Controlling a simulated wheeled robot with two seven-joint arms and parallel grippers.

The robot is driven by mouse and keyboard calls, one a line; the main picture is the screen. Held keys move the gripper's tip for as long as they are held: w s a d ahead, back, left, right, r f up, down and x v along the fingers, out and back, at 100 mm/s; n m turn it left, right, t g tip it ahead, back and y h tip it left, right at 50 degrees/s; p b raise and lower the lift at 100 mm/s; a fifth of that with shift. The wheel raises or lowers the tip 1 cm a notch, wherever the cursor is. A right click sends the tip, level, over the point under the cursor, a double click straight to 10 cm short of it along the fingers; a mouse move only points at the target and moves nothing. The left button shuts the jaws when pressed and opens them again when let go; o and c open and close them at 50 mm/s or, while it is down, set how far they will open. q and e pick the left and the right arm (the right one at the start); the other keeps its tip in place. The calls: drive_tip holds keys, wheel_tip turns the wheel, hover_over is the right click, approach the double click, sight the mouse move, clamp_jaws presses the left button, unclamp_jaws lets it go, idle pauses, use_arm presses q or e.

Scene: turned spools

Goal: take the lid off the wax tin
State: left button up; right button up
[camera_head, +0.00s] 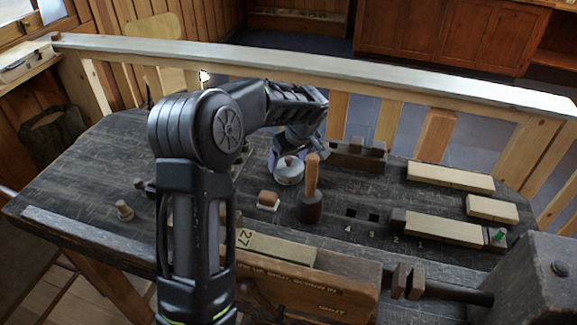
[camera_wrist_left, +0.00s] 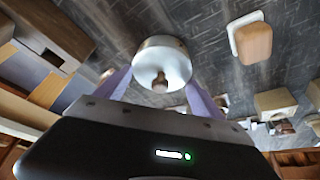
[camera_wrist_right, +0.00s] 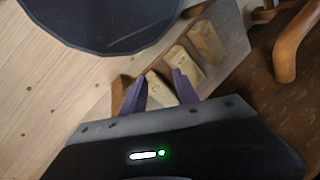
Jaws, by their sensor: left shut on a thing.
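The wax tin (camera_head: 289,172) is a small round pale-metal tin with a knob on its lid, standing on the dark bench near the middle. In the left wrist view the lid (camera_wrist_left: 162,57) shows as a round metal disc with its knob toward the camera. My left gripper (camera_head: 281,158) reaches down over it from behind my arm. In the left wrist view its purple fingers (camera_wrist_left: 160,88) are at both sides of the lid, shut on it. I cannot tell whether the lid sits apart from the tin body. My right gripper (camera_wrist_right: 160,82) is open and empty, away from the tin.
A mallet (camera_head: 311,195) stands upright just right of the tin. A small wood-topped block (camera_head: 268,199) is in front of it. A spool (camera_head: 124,210) stands at the left. Pale wood blocks (camera_head: 450,178) lie at the right. The bench surface left of my arm is mostly clear.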

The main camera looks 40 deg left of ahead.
sight(289, 157)
use_arm(q)
drive_tip(key=shift+c, duration=0.9)
wheel_tip(289, 157, up, 10)
drive_tip(key=shift+r+b, duration=0.1)
drive_tip(key=shift+b, duration=0.4)
use_arm(e)
drive_tip(key=shift+f, duration=0.5)
use_arm(q)
drive_tip(key=shift+d, duration=0.1)
